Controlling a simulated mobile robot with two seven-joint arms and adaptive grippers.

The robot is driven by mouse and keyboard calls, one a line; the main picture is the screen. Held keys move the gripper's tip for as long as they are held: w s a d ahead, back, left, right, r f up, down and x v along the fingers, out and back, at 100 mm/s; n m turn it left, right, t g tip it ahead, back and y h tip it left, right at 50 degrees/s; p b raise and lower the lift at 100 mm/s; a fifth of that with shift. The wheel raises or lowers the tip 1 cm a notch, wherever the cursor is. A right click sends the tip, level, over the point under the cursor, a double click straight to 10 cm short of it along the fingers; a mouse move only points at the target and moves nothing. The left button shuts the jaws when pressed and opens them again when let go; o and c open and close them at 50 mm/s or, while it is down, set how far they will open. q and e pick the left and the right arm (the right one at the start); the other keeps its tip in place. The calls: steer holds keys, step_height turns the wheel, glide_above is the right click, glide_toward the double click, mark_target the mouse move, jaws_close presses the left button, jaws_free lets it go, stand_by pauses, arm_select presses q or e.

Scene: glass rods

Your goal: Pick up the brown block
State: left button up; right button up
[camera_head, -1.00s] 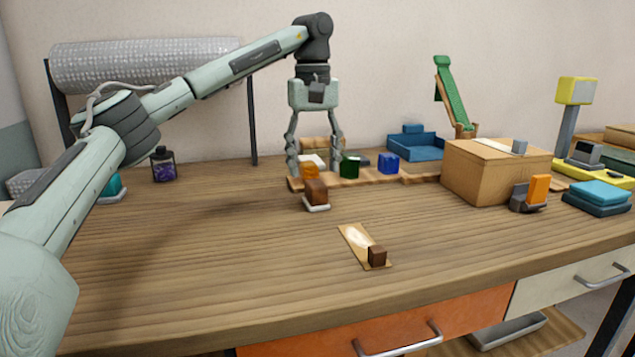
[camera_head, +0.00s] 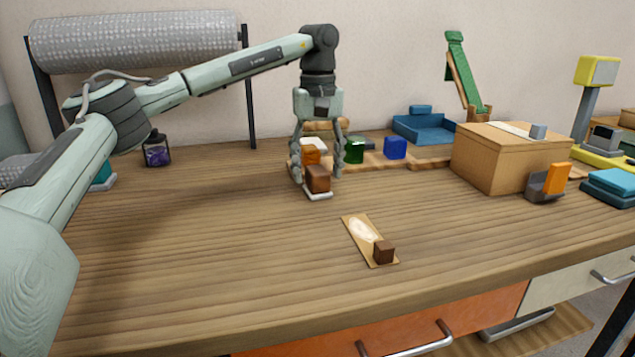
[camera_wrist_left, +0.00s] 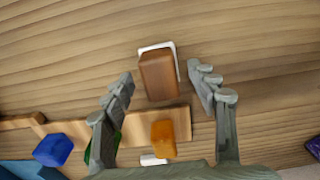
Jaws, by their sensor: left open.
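A brown block (camera_head: 318,179) stands on a small white pad (camera_head: 319,195) in the middle of the table, in front of a wooden board. It also shows in the left wrist view (camera_wrist_left: 158,76), at the upper middle, with the white pad's edge around its top. My left gripper (camera_head: 318,174) is open above and around the block, pointing down. In the left wrist view its fingers lie on either side of the block, apart from it, with nothing held. A smaller dark brown cube (camera_head: 383,251) sits on a tan strip (camera_head: 358,228) near the front edge. My right gripper is not in view.
An orange block (camera_head: 311,153), a green cylinder (camera_head: 354,151) and a blue cube (camera_head: 395,147) stand close behind on the wooden board (camera_head: 428,162). A cardboard box (camera_head: 490,160) is at the right. The left and front table areas are mostly clear.

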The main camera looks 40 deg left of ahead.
mark_target(317, 170)
arm_select(q)
steer(key=shift+f, duration=0.65)
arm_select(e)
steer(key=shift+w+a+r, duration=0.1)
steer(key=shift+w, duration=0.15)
arm_select(q)
jaws_close()
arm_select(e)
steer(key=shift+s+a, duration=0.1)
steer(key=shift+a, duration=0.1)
arm_select(q)
steer(key=shift+r, duration=0.1)
steer(key=shift+r, duration=0.45)
steer(key=r, duration=0.3)
steer(key=shift+s+d+r, duration=0.1)
steer(key=shift+s+r, duration=0.1)
steer(key=s+d+r, duration=0.3)
steer(key=s+r, duration=0.3)
steer(key=s, duration=0.4)
steer(key=shift+s+d+r+p, duration=0.25)
steer(key=shift+d+r+p, duration=0.05)
steer(key=shift+d+p, duration=0.15)
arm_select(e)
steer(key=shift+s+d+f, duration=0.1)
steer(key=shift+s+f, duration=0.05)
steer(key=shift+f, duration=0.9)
